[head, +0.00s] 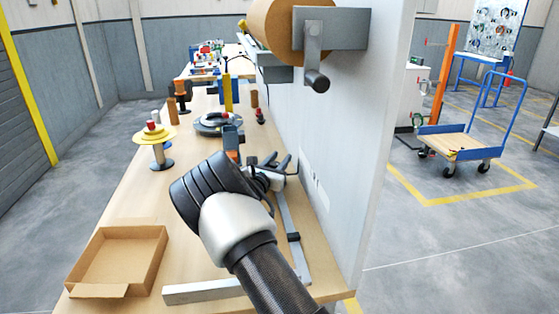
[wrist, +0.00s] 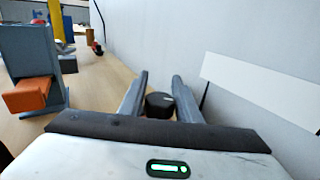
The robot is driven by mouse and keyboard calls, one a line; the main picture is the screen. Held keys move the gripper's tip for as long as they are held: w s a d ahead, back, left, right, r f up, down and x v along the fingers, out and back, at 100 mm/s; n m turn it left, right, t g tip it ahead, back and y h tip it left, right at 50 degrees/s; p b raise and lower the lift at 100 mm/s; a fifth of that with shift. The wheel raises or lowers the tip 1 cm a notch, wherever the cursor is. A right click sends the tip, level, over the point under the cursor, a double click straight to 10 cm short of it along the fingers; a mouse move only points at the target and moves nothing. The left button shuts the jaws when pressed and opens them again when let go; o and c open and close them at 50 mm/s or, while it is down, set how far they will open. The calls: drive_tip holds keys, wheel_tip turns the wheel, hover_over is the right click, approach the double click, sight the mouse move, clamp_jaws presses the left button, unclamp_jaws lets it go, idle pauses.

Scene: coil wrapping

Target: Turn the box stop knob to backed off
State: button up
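In the wrist view a round black knob (wrist: 159,105) with a small pale mark on top shows between the two fingers of my gripper (wrist: 160,78). The fingers are apart, with a narrow gap visible on each side of the knob. I cannot tell how deep the knob sits between them. In the head view my gripper (head: 274,165) is low over the bench, near the far end of a metal rail (head: 286,212). My wrist and hand cover that spot, and I cannot make out the knob there. A small black block (head: 293,237) sits on the rail.
An open cardboard box (head: 118,260) lies at the near left of the bench. A metal bar (head: 205,291) runs across the near end. A blue and orange device (wrist: 32,85) stands left of my gripper. A grey wall panel (head: 335,150) rises close on the right.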

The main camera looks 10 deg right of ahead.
drive_tip(key=c, duration=0.6)
drive_tip(key=shift+w+a+n+t+y+b, duration=0.15)
drive_tip(key=shift+n+t+y+b, duration=0.45)
drive_tip(key=shift+y, duration=0.4)
drive_tip(key=shift+w+a+n+t+y+b, duration=0.1)
drive_tip(key=shift+n+t+y+b, duration=0.3)
drive_tip(key=shift+n+y, duration=0.5)
drive_tip(key=shift+a+n+t+y, duration=0.25)
drive_tip(key=shift+n+y, duration=0.2)
drive_tip(key=shift+y, duration=0.25)
drive_tip(key=shift+a+n+t+y, duration=0.2)
drive_tip(key=shift+n+y, duration=0.25)
drive_tip(key=shift+y, duration=0.25)
drive_tip(key=o, duration=1.1)
drive_tip(key=s, duration=0.4)
drive_tip(key=s+a+p, duration=0.1)
drive_tip(key=s, duration=0.3)
drive_tip(key=s+a+p, duration=0.1)
drive_tip(key=s, duration=0.2)
drive_tip(key=shift+s, duration=0.4)
